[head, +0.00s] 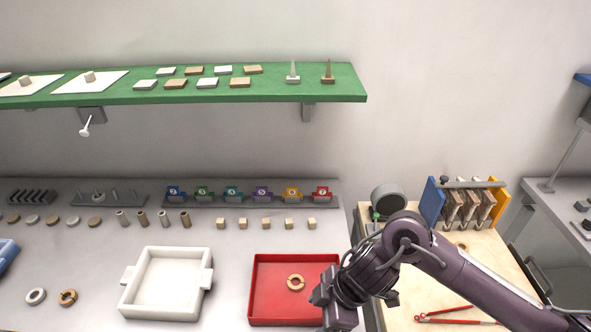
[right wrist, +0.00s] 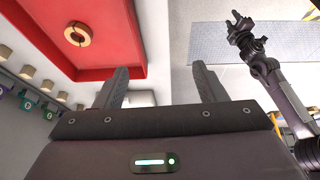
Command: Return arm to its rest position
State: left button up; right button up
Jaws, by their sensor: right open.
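My right arm (head: 470,280) reaches in from the lower right of the head view. Its right gripper (head: 328,302) is over the right edge of the red tray (head: 300,321). In the right wrist view the two fingers of the right gripper (right wrist: 161,85) stand wide apart with nothing between them. The red tray (right wrist: 115,50) shows at upper left there. Another arm with a dark gripper, my left gripper (right wrist: 242,22), shows small at upper right; its jaws are too small to judge. The head view does not show it.
A tan ring (head: 296,283) lies in the red tray. A white tray (head: 166,314) stands left of it. A wooden-topped table (head: 395,318) with red-handled pliers (head: 450,316) lies under my right arm. A green shelf (head: 220,90) hangs above the bench.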

jog(key=w+a+r+m+t+y, duration=0.25)
jog(key=a+r+t, duration=0.25)
jog(key=a, duration=0.4)
jog(key=d+m+t+h, duration=0.2)
jog(key=d+m+h, duration=0.3)
jog(key=d+m, duration=0.55)
jog(key=s+d+f+m+g+h, duration=0.25)
jog(key=s+d+f+g, duration=0.2)
jog(key=s+d, duration=0.8)
notch_tip(320, 180, down, 35)
jog(key=b, duration=0.4)
pick_arm(q)
notch_tip(320, 180, down, 7)
jog(key=b, duration=0.3)
jog(key=shift+s, duration=0.25)
pick_arm(e)
jog(key=s+d+f+g, duration=0.1)
jog(key=s+d+f, duration=0.1)
jog(key=s+f, duration=0.7)
jog(key=s+d+f+g, duration=0.1)
jog(key=s+d+f, duration=0.1)
jog(key=s+f, duration=0.8)
jog(key=shift+s+d+f, duration=0.15)
jog(key=shift+s+f, duration=0.05)
jog(key=shift+f, duration=0.4)
